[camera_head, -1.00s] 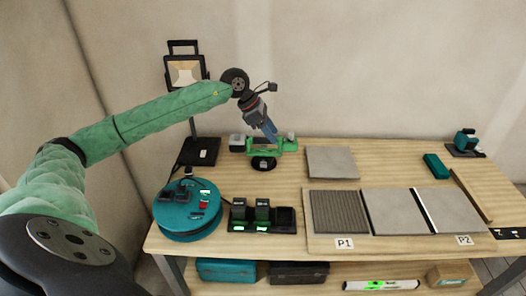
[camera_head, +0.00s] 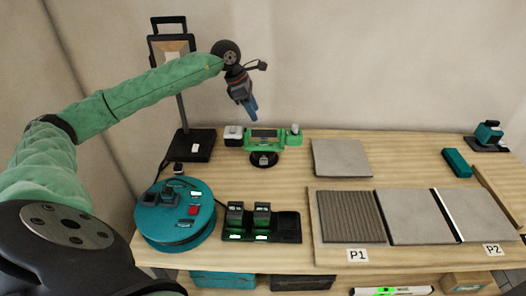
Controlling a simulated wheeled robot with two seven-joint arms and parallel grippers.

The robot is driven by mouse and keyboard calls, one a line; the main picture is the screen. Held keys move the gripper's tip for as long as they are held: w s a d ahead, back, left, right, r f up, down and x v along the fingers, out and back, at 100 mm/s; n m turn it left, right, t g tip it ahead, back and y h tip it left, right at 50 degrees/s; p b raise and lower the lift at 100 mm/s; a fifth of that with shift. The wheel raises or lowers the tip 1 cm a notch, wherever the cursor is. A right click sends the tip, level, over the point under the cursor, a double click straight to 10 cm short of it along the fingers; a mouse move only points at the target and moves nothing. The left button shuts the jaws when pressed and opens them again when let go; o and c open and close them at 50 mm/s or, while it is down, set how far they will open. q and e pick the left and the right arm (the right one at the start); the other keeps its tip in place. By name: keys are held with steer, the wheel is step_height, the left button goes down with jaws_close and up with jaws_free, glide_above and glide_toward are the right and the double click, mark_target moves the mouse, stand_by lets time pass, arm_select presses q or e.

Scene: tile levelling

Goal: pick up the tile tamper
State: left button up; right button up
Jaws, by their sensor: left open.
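The tile tamper (camera_head: 265,144), a green device with a dark screen and a round black base, stands upright at the back of the wooden workbench. A grey-white knob is at each end of its green body. My left gripper (camera_head: 252,109) points down above the tamper and slightly left of it. It is open and empty, with a visible gap between its fingers and the tamper. My right gripper is out of view.
A work lamp (camera_head: 182,144) stands left of the tamper and a teal round device (camera_head: 175,214) sits in front of it. A battery charger (camera_head: 261,226), a loose grey tile (camera_head: 342,158) and laid tiles (camera_head: 412,216) are nearby. A teal block (camera_head: 457,162) lies at right.

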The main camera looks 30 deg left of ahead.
mark_target(261, 130)
arm_select(q)
step_height(261, 130, down, 4)
steer(key=b, duration=0.3)
steer(key=shift+r, duration=0.15)
steer(key=shift+p+x, duration=0.45)
steer(key=shift+x, duration=0.7)
steer(key=p+x, duration=0.2)
steer(key=x, duration=0.2)
steer(key=shift+w+d+f, duration=0.2)
steer(key=shift+d+f, duration=0.1)
steer(key=shift+d, duration=0.05)
steer(key=shift+w+f, duration=0.1)
steer(key=shift+f, duration=0.25)
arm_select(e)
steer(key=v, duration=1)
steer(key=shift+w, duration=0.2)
arm_select(q)
steer(key=shift+d+f+b, duration=0.1)
steer(key=shift+f+b, duration=0.15)
steer(key=shift+b, duration=0.25)
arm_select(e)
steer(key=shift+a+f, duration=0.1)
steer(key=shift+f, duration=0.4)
